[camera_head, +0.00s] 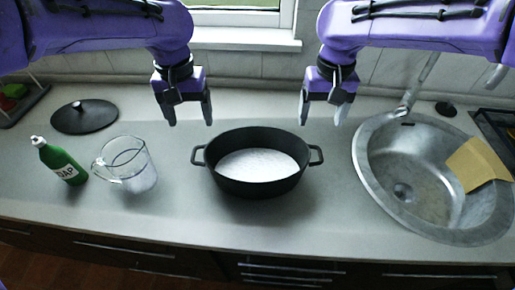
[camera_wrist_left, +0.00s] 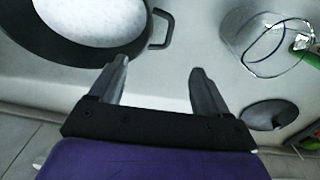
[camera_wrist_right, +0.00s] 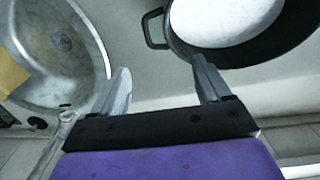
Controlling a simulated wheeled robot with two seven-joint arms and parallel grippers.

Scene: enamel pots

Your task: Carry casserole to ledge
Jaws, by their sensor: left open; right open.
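A black two-handled casserole (camera_head: 257,188) with a white content or inner surface stands on the counter in the middle of the head view. It also shows in the left wrist view (camera_wrist_left: 78,58) and in the right wrist view (camera_wrist_right: 245,55). My left gripper (camera_head: 190,115) is open and empty, above the counter behind and left of the casserole's left handle (camera_head: 198,155). My right gripper (camera_head: 319,115) is open and empty, behind and above the right handle (camera_head: 317,155). Neither gripper touches the casserole. The window ledge (camera_head: 245,40) is at the back, above the tiled wall.
A glass jug (camera_head: 127,168) and a green bottle (camera_head: 60,162) stand left of the casserole. A black lid (camera_head: 85,116) lies behind them. A round steel sink (camera_head: 375,185) with a tan cloth (camera_head: 476,164) is at right. Counter beside and in front of the casserole is clear.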

